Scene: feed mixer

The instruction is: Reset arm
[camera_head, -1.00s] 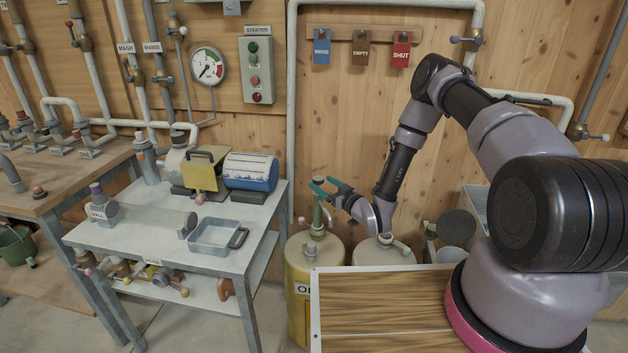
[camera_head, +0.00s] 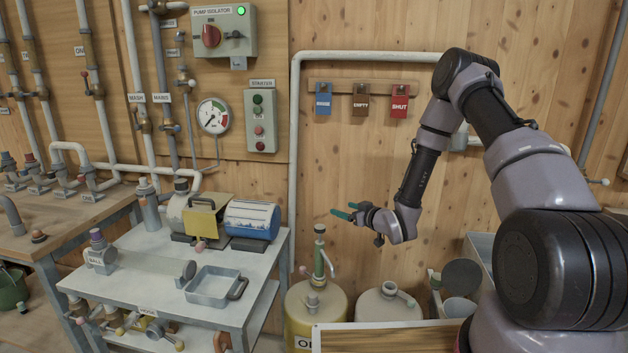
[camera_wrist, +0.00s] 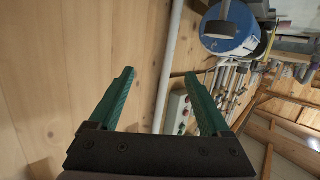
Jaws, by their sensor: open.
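My gripper (camera_head: 347,212) has green fingers and is held in the air in front of the wooden wall, above the two drums. In the wrist view its fingers (camera_wrist: 166,95) are spread apart with nothing between them. A yellow drum (camera_head: 314,316) with a green-handled pump stands below and to the left of it. A pale drum (camera_head: 388,305) stands below it. My gripper touches nothing that I can see.
A grey table (camera_head: 140,285) at left holds a blue cylinder unit (camera_head: 250,222), a metal tray (camera_head: 214,284) and fittings. Wall tags (camera_head: 361,101), a starter box (camera_head: 260,121), a gauge (camera_head: 213,116) and a pump isolator (camera_head: 224,33) are on the wall. A wooden board (camera_head: 385,338) lies in front.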

